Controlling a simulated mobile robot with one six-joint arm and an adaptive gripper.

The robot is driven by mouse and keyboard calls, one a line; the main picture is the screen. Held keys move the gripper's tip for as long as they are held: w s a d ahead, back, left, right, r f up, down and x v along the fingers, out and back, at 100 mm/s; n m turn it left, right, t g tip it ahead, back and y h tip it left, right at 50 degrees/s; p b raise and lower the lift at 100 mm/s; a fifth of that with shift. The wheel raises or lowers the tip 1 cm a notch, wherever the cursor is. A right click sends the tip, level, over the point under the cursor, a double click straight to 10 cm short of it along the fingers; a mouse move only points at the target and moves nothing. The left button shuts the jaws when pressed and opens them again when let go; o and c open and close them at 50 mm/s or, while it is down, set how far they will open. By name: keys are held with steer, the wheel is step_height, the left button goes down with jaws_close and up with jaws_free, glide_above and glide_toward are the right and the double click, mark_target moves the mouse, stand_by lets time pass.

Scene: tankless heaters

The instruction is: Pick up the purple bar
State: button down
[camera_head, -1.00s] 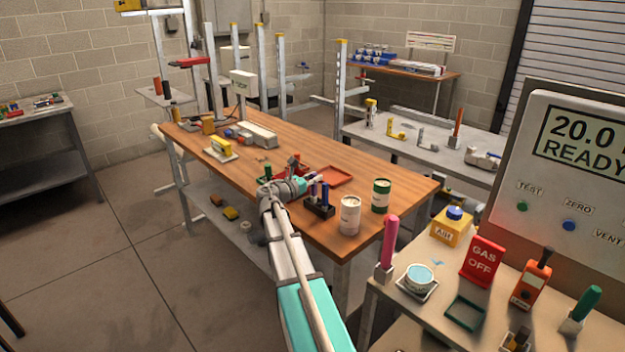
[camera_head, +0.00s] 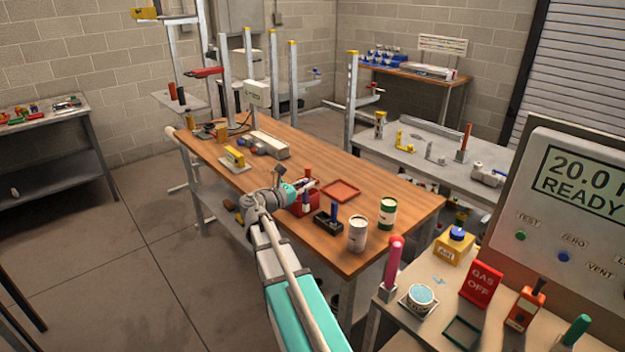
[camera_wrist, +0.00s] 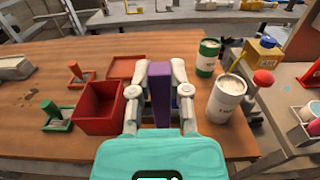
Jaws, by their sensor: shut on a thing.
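The purple bar (camera_wrist: 161,92) stands upright between the two fingers of my gripper (camera_wrist: 160,75) in the wrist view. The fingers touch it on both sides, and my gripper is shut on it. In the head view my gripper (camera_head: 303,186) is over the wooden bench beside the red bin, and the bar is too small there to make out clearly. A dark holder (camera_head: 326,222) with a blue bar (camera_head: 334,210) stands on the bench just right of the gripper. The bar's lower end is hidden behind the gripper body in the wrist view.
A red bin (camera_wrist: 98,108) stands close on the left of the gripper. A flat red tray (camera_wrist: 125,67) lies behind it. A white can (camera_wrist: 226,98) and a green-and-white can (camera_wrist: 207,57) stand on the right. A side bench with a pink bar (camera_head: 394,262) is at the front right.

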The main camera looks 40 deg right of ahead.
steer(key=shift+s+a+r+p, duration=0.15)
steer(key=shift+s+a+r, duration=0.1)
steer(key=shift+a, duration=0.3)
steer(key=shift+s+a+r+p, duration=0.15)
steer(key=shift+a+r, duration=0.1)
steer(key=shift+a, duration=0.25)
steer(key=shift+s+a+r+p, duration=0.15)
steer(key=shift+a+r, duration=0.1)
steer(key=shift+a, duration=0.3)
